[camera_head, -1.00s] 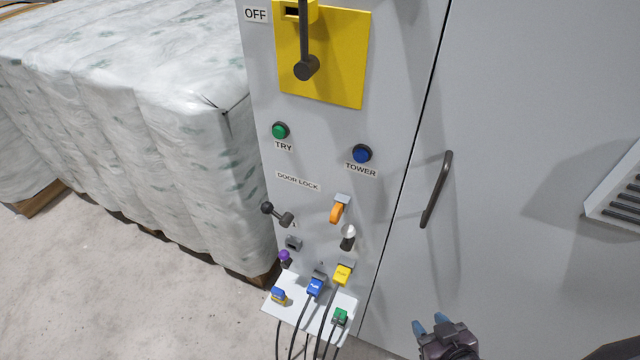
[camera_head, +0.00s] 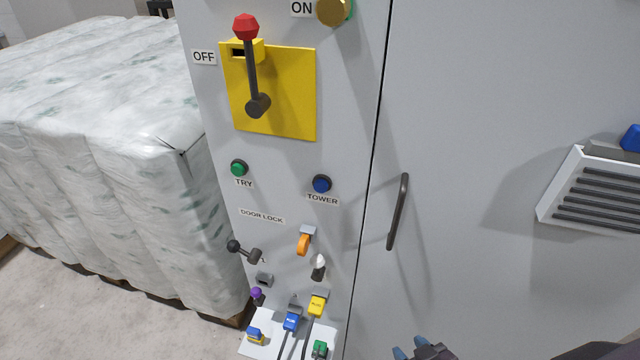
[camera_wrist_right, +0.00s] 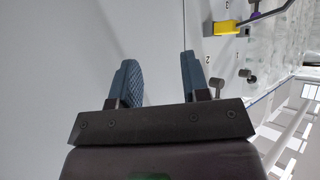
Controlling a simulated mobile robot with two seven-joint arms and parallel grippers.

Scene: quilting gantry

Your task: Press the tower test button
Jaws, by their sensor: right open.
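The blue tower button (camera_head: 322,184) sits on the grey cabinet panel (camera_head: 285,160), above a label reading TOWER. Nothing touches it in the head view. My right gripper (camera_head: 412,347) shows only at the bottom edge of the head view, low and to the right of the button, apart from it. In the right wrist view its two blue fingers (camera_wrist_right: 160,82) are spread open with nothing between them. I cannot make out the tower button in the right wrist view. My left gripper is not in view.
A green TRY button (camera_head: 238,168) is left of the tower button. A red-knobbed lever (camera_head: 246,28) on a yellow plate is above. Orange latch (camera_head: 304,243), dark lever (camera_head: 243,251) and plugs are below. A door handle (camera_head: 398,212) stands out on the right; a wrapped pallet is left.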

